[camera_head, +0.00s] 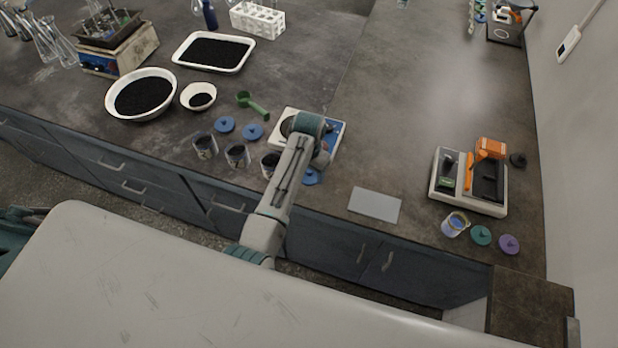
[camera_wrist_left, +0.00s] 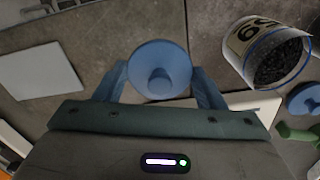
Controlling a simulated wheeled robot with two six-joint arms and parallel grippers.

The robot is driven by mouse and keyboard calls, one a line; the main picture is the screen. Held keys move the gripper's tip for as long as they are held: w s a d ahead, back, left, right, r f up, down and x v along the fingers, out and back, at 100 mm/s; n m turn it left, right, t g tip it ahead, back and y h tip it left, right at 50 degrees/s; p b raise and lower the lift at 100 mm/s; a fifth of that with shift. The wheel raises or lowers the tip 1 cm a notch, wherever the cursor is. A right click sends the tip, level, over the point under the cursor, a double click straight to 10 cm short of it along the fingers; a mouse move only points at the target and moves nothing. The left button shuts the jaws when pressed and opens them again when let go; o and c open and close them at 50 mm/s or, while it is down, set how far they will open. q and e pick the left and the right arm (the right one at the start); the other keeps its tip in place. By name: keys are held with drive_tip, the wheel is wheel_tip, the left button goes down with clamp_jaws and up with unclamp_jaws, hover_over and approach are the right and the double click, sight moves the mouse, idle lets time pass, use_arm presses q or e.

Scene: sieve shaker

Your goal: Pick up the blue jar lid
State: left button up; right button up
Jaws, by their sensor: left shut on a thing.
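The blue jar lid (camera_wrist_left: 160,72) is a round disc with a knob on top. It lies between the two fingers of my left gripper (camera_wrist_left: 160,88), which is shut on it. In the head view the lid (camera_head: 311,177) shows in part beside my left arm, near the front of the bench; the arm covers much of the gripper there. Two more blue lids, the left one (camera_head: 224,124) and the right one (camera_head: 252,131), lie farther left on the bench. My right gripper is not in view.
Several jars with dark contents, such as the leftmost one (camera_head: 204,146), stand left of my arm; one jar (camera_wrist_left: 268,52) is close to the lid in the wrist view. A scale (camera_head: 333,134) is just behind. A flat grey plate (camera_head: 374,205) lies to the right.

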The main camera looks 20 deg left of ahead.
use_arm(q)
drive_tip(key=s+a+r+b, duration=0.15)
drive_tip(key=s+b, duration=0.25)
drive_tip(key=s, duration=1.1)
drive_tip(key=w+a+r+n+p, duration=0.2)
drive_tip(key=a+r+n+p, duration=0.2)
drive_tip(key=r+p, duration=0.3)
hover_over(270, 150)
drive_tip(key=s+d, duration=0.2)
drive_tip(key=s, duration=0.1)
wheel_tip(270, 150, down, 3)
drive_tip(key=shift+w+a+f+n+b, duration=0.1)
drive_tip(key=shift+a+f+n+b, duration=0.15)
drive_tip(key=shift+f+n+b, duration=0.05)
